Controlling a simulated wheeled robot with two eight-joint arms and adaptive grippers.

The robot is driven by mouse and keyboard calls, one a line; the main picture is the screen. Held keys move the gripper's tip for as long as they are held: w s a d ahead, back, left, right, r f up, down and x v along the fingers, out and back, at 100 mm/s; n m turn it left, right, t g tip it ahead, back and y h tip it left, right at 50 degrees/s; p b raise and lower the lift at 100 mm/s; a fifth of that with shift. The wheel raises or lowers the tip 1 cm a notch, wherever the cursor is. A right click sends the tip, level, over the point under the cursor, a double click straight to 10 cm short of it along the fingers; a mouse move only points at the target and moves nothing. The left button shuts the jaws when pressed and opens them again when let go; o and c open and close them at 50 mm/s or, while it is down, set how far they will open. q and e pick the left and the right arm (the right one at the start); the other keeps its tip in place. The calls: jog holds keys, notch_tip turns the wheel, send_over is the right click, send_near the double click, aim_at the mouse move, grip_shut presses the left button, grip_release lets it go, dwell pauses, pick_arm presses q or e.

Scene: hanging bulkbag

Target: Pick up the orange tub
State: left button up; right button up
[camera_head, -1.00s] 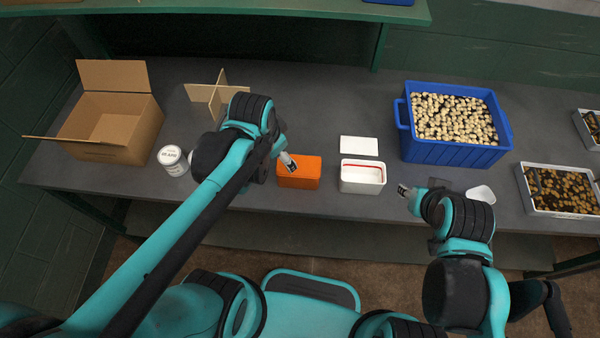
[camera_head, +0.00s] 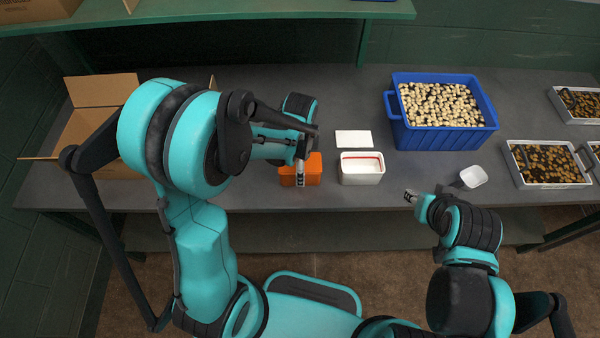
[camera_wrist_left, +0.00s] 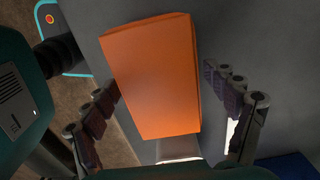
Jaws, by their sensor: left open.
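The orange tub (camera_head: 314,165) stands near the front edge of the table, partly covered by my left gripper in the head view. In the left wrist view the orange tub (camera_wrist_left: 152,75) fills the middle, with a smooth orange top. My left gripper (camera_head: 300,172) is over the tub; in the wrist view its open fingers (camera_wrist_left: 160,80) appear on either side of the tub, with gaps. I cannot tell their exact height against it. My right gripper (camera_head: 409,196) is off the table's front edge, right of the tub and away from it; its jaw opening is unclear.
A white tub (camera_head: 362,175) stands close to the right of the orange tub, with a white lid (camera_head: 353,139) behind. A blue crate (camera_head: 440,138) of pale pieces is further right. A white scoop (camera_head: 473,177) and trays (camera_head: 550,187) lie right. A cardboard box (camera_head: 82,150) is left.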

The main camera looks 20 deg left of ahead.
pick_arm(q)
notch_tip(320, 180, down, 2)
jog(key=shift+f, duration=0.1)
jog(key=shift+c, duration=0.3)
jog(key=c, duration=1.4)
